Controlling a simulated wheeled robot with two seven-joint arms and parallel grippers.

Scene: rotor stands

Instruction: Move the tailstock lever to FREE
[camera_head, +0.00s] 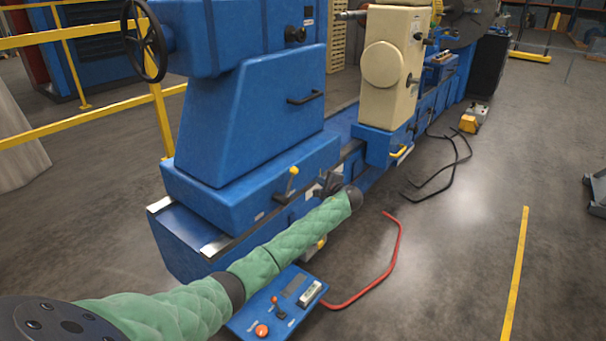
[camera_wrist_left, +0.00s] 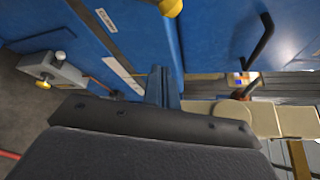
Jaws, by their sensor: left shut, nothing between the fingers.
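The blue tailstock (camera_head: 235,115) stands in the centre-left of the head view. Its lever (camera_head: 290,183), with a yellow knob, rises from the lower side block, leaning slightly right. White labels (camera_wrist_left: 104,18) lie on the blue face nearby, too small to read surely. My left gripper (camera_head: 326,184) is shut and empty, just right of the lever and apart from it. In the wrist view its fingers (camera_wrist_left: 163,85) point at the blue machine. My right gripper is not in view.
A black bar handle (camera_head: 306,98) sits above the lever on the tailstock. A blue control box (camera_head: 276,305) with a red button lies below my left arm, with a red cable (camera_head: 395,255). A cream headstock (camera_head: 392,65) stands farther back. The right floor is mostly clear.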

